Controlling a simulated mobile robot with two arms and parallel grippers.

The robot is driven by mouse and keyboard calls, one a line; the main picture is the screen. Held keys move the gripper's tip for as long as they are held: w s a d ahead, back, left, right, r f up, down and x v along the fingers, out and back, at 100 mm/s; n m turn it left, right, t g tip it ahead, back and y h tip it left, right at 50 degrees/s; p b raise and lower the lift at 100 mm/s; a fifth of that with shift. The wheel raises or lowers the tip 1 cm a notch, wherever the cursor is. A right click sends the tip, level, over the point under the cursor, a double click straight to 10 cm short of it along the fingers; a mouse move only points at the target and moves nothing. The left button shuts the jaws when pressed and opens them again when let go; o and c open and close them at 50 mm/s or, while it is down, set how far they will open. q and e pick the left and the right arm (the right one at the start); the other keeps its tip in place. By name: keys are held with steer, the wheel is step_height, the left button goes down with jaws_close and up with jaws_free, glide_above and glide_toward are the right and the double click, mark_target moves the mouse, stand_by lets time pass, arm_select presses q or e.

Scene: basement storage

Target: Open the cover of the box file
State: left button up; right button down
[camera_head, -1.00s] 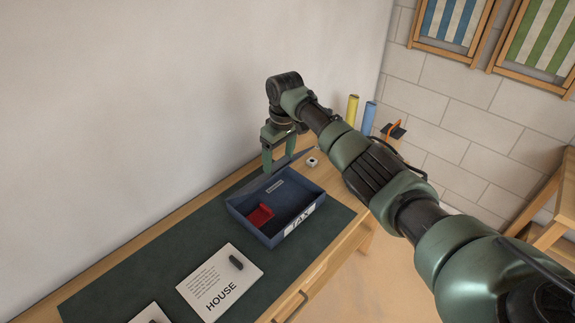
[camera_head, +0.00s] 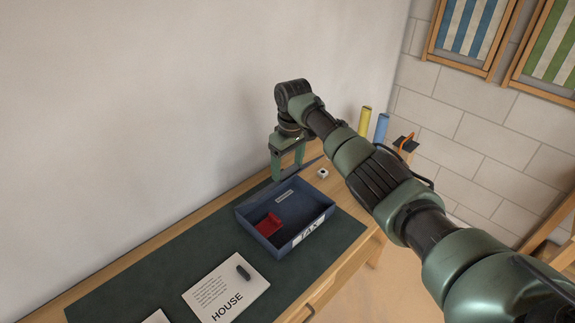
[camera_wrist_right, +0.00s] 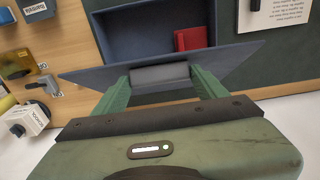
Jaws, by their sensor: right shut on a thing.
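The blue box file (camera_head: 268,242) lies on the dark green desk mat with a white TAX label on its front. It is open at the top and its inside shows; it also appears in the wrist view (camera_wrist_right: 135,38). My left gripper is out of view.
A red object (camera_head: 268,224) lies inside the box. A HOUSE sheet (camera_head: 222,290) with a dark object on it lies on the mat (camera_head: 130,285). Yellow (camera_head: 364,121) and blue (camera_head: 381,127) upright items stand at the far end. The wall is close behind the gripper.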

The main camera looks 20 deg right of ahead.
stand_by(0.4)
steer(key=shift+c, duration=0.6)
jaws_free()
steer(key=shift+s+r, duration=0.1)
steer(key=shift+s, duration=0.05)
step_height(320, 180, up, 8)
steer(key=b, duration=0.1)
steer(key=shift+s+d+b, duration=0.15)
steer(key=shift+s+b, duration=0.1)
steer(key=shift+b, duration=0.15)
